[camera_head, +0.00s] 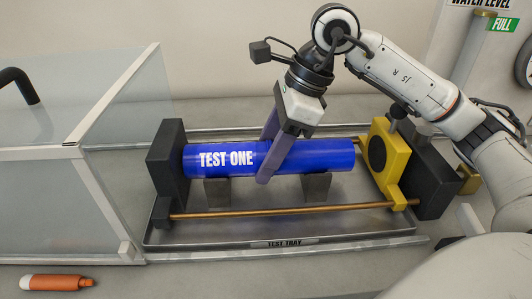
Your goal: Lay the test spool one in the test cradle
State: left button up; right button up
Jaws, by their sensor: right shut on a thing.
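The blue test spool (325,158), lettered TEST ONE, lies level over the test cradle, whose two grey rests (217,191) show under it. From this angle I cannot tell whether the spool touches the rests. Its left end meets or nearly meets the dark end block (166,160); its right end is just short of the yellow block (393,158). My right gripper (267,162) comes from above and is shut on the spool near its middle, one finger on the near side and one behind. My left gripper is not in view.
Copper-coloured rods (290,210) run between the end blocks, above the metal test tray (190,236). A clear-walled enclosure (125,110) stands close on the left. An orange and white cylinder (55,282) lies at the front left. A gauge with a FULL label (502,24) is at the upper right.

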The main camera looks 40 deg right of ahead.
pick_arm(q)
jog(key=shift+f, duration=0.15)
pick_arm(e)
jog(key=shift+f, duration=0.1)
jog(key=o, duration=1.5)
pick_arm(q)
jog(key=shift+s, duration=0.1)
pick_arm(e)
jog(key=p+v, duration=0.1)
jog(key=v, duration=0.8)
jog(key=shift+r, duration=0.3)
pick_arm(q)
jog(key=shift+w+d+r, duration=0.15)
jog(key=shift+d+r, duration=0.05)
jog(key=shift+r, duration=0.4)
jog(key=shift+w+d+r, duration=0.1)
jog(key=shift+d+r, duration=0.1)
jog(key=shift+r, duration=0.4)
pick_arm(e)
jog(key=shift+s+d+r, duration=0.15)
jog(key=shift+r, duration=0.2)
jog(key=shift+s+f, duration=0.1)
